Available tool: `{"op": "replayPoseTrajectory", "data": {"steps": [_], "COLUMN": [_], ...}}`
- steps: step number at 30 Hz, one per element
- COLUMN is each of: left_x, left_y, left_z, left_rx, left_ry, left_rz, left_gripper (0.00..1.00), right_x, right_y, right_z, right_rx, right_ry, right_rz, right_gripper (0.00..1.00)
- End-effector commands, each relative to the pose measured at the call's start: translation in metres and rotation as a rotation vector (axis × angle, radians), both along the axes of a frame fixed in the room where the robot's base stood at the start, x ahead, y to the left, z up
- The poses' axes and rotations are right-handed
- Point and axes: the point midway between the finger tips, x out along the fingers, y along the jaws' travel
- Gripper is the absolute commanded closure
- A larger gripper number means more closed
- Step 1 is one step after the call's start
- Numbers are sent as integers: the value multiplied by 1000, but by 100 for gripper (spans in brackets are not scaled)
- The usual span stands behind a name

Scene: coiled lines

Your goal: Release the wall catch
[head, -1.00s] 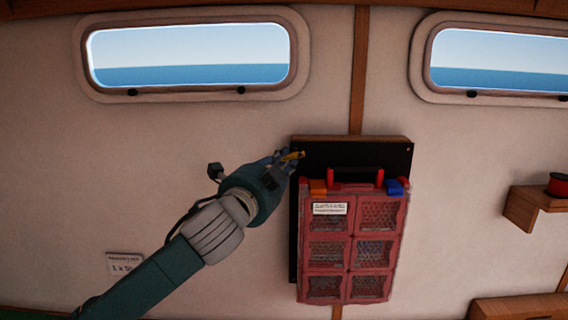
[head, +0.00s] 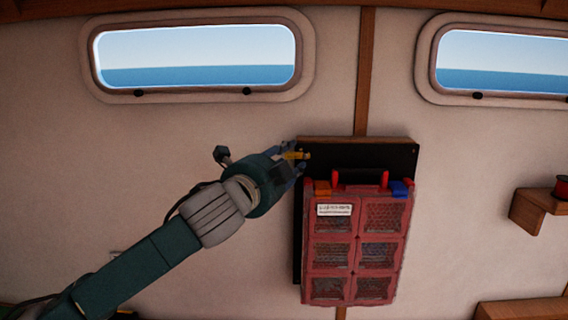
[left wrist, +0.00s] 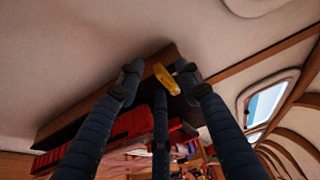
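The wall catch, a small yellow lever (head: 297,155), is at the top left of a black backboard (head: 346,157) on the wall. It also shows in the left wrist view (left wrist: 166,79). My left gripper (head: 291,154) is at the catch. In the left wrist view its dark blue fingers (left wrist: 160,75) are spread, with the catch between and just beyond their tips; gaps show at the sides. I cannot tell whether the middle finger touches it. A red case (head: 357,245) with several clear compartments hangs below, with a black handle. My right gripper is in neither view.
The case has an orange latch (head: 322,188) and a blue latch (head: 400,189) at its top. A small wooden shelf (head: 535,208) with a red spool juts out at the right.

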Motion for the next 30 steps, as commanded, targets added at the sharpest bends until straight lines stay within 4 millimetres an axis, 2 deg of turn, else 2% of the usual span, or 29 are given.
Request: {"op": "replayPoseTrajectory", "data": {"steps": [5,12,18,24,30], "left_x": [-17,-65,-97,-109,-110], "left_y": [8,28,41,46,46], "left_z": [0,0,0,0,0], "left_rx": [0,1,0,2,0], "left_ry": [-1,-2,1,1,1], "left_rz": [0,1,0,1,1], "left_gripper": [65,65,65,65,65], "right_x": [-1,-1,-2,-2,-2], "right_y": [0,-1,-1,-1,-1], "right_z": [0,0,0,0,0], "right_rx": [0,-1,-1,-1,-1], "right_ry": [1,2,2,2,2], "right_rz": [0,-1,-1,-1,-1], "right_gripper": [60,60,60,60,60]}}
